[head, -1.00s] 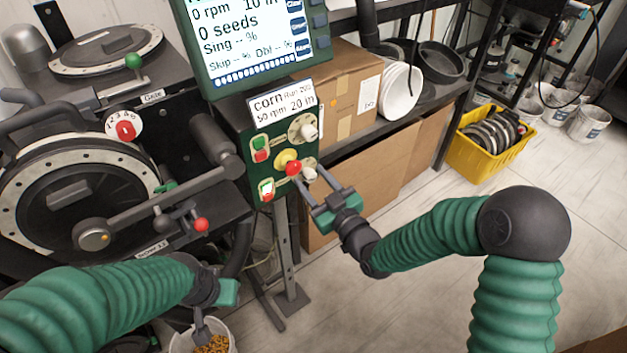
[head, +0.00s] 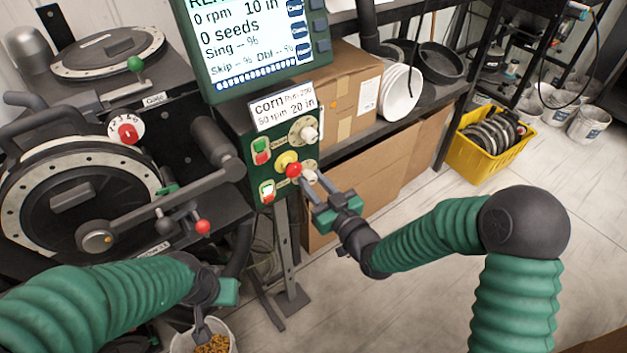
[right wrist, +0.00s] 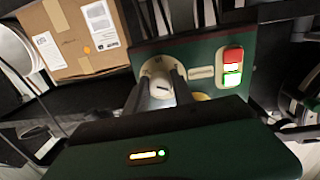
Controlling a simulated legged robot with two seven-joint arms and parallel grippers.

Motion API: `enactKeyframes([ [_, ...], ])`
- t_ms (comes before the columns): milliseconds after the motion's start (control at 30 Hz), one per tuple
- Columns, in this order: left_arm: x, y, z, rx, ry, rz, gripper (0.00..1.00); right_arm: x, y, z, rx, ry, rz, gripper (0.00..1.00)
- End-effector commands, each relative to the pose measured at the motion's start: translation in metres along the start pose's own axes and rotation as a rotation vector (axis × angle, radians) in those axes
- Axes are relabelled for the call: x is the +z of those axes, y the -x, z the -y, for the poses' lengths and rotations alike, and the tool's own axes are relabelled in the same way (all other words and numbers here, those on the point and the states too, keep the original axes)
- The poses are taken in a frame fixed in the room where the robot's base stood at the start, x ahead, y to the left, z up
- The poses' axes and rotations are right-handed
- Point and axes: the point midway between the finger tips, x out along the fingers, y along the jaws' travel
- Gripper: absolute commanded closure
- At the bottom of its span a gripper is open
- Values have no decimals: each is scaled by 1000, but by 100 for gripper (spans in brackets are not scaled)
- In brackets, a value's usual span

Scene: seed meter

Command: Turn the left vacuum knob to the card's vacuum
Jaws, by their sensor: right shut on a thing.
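The green control panel (head: 254,195) carries two white knobs on its right side, an upper one (head: 309,133) and a lower one (head: 307,175). My right gripper (head: 314,180) is shut on the lower knob, coming from the lower right. In the right wrist view the two dark fingers flank this knob (right wrist: 157,80). The card (head: 283,106) above reads corn, 50 rpm, 20 in. The screen (head: 252,50) reads 0 rpm, 10 in, 0 seeds. My left gripper (head: 200,328) hangs over a bucket at the bottom; its finger opening is unclear.
A red-tipped yellow button (head: 291,168) sits just left of the held knob. Green and red switches (head: 261,150) line the panel's left side. The seed bucket (head: 232,345) stands below. Cardboard boxes (head: 345,85) and a yellow crate (head: 470,160) are at the right.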

Motion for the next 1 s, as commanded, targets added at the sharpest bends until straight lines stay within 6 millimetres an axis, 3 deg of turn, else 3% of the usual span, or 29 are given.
enactKeyframes([
  [1000,-13,56,0,0,0,0,64,-5,0,-2,-10,-955,73,100],
])
